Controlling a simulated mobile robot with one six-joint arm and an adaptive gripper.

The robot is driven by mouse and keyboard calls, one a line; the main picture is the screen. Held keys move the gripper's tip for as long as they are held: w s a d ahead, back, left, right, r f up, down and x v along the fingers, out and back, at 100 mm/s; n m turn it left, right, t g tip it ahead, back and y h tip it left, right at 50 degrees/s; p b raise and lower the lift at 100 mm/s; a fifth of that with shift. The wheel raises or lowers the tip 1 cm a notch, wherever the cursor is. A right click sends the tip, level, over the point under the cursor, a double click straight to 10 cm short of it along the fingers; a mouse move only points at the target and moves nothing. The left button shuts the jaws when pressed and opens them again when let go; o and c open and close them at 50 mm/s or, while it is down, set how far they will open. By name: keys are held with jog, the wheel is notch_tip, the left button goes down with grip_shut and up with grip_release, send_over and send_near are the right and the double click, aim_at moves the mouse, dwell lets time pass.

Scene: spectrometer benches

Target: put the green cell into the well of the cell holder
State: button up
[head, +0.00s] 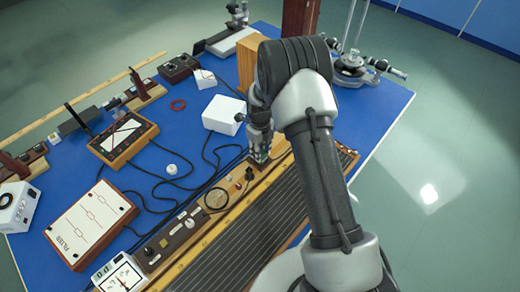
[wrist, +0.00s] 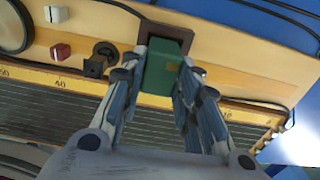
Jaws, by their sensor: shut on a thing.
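In the wrist view the green cell (wrist: 163,78) is a green block held between the two fingers of my gripper (wrist: 160,84). Beyond it is the cell holder (wrist: 148,26), a dark brown square frame on the pale wooden board. The cell's far end overlaps the frame's opening in this view. I cannot tell whether it is inside the well or just above it. In the head view my gripper (head: 260,152) points down over the long wooden bench. A bit of green shows between its fingers there, and the holder is mostly hidden by the gripper.
On the wooden board in the wrist view are a red knob (wrist: 61,51), a white knob (wrist: 56,14) and a small black fitting (wrist: 98,62) left of the holder. A white box (head: 224,114) stands left of my gripper in the head view. Black cables cross the blue table.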

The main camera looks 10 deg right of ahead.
jog(key=shift+f, duration=0.1)
jog(key=o, duration=1.2)
jog(key=shift+o, duration=0.2)
notch_tip(320, 180, up, 12)
dwell(0.3)
